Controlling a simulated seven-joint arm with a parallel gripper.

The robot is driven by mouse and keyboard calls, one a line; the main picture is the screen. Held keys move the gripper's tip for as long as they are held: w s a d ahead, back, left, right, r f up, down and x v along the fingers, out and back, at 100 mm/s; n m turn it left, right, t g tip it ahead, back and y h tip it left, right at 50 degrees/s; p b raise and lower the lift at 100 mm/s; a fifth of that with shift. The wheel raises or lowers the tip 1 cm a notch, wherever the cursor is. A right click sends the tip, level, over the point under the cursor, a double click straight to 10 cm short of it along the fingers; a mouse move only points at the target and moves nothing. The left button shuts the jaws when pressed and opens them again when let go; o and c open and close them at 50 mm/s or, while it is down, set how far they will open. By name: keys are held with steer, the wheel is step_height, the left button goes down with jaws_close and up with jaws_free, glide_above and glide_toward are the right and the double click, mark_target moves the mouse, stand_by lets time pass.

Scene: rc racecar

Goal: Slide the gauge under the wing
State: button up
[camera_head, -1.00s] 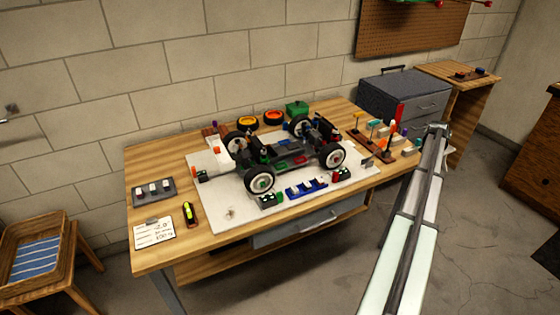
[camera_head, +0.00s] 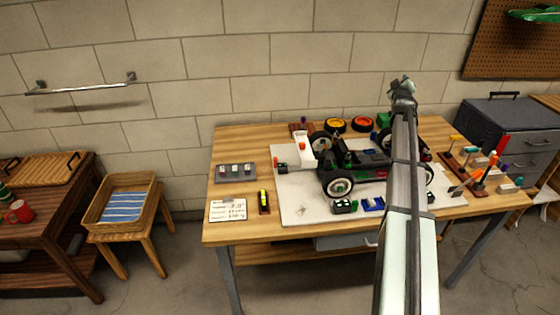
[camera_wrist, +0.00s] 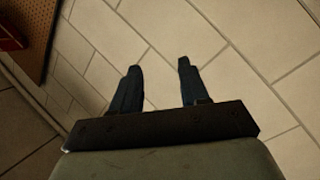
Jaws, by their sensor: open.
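The RC car chassis (camera_head: 345,172) with black wheels stands on a pale mat (camera_head: 300,208) on the wooden table. A white wing-like panel (camera_head: 304,146) is at its left end. A small dark piece with a yellow-green strip (camera_head: 264,198) lies left of the mat, and a grey tray with several light blocks (camera_head: 236,171) lies behind it. I cannot tell which of these is the gauge. My gripper (camera_head: 402,84) is raised above the back of the table, apart from the car. In the wrist view its two fingers (camera_wrist: 159,88) are spread and empty, facing the block wall.
My arm hides the car's right part. A written card (camera_head: 228,210) lies at the table's front left. Upright tools in a rack (camera_head: 475,166) stand at the right. A grey drawer cabinet (camera_head: 515,125) stands beyond.

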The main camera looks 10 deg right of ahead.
steer(key=s+a+f+n+y, duration=0.1)
steer(key=a+f+n+y, duration=0.15)
steer(key=a+n, duration=0.7)
steer(key=s+a+f+n+g+y, duration=0.15)
steer(key=a+f, duration=0.25)
steer(key=a, duration=1.3)
steer(key=a+f+n+t+y, duration=0.1)
steer(key=a+f+n+y, duration=0.25)
steer(key=a+n, duration=0.65)
steer(key=s+a+f+n+g+y, duration=0.1)
steer(key=s+a+f+n, duration=0.25)
steer(key=a, duration=0.55)
steer(key=s+a+f+n+g, duration=0.15)
steer(key=s+a, duration=0.25)
steer(key=a, duration=0.5)
steer(key=n, duration=0.5)
glide_toward(276, 158)
steer(key=shift+h, duration=0.45)
steer(key=x, duration=0.7)
steer(key=shift+w+a+f, duration=0.15)
steer(key=shift+w+a, duration=0.15)
steer(key=shift+a, duration=0.1)
steer(key=shift+c, duration=0.4)
jaws_close()
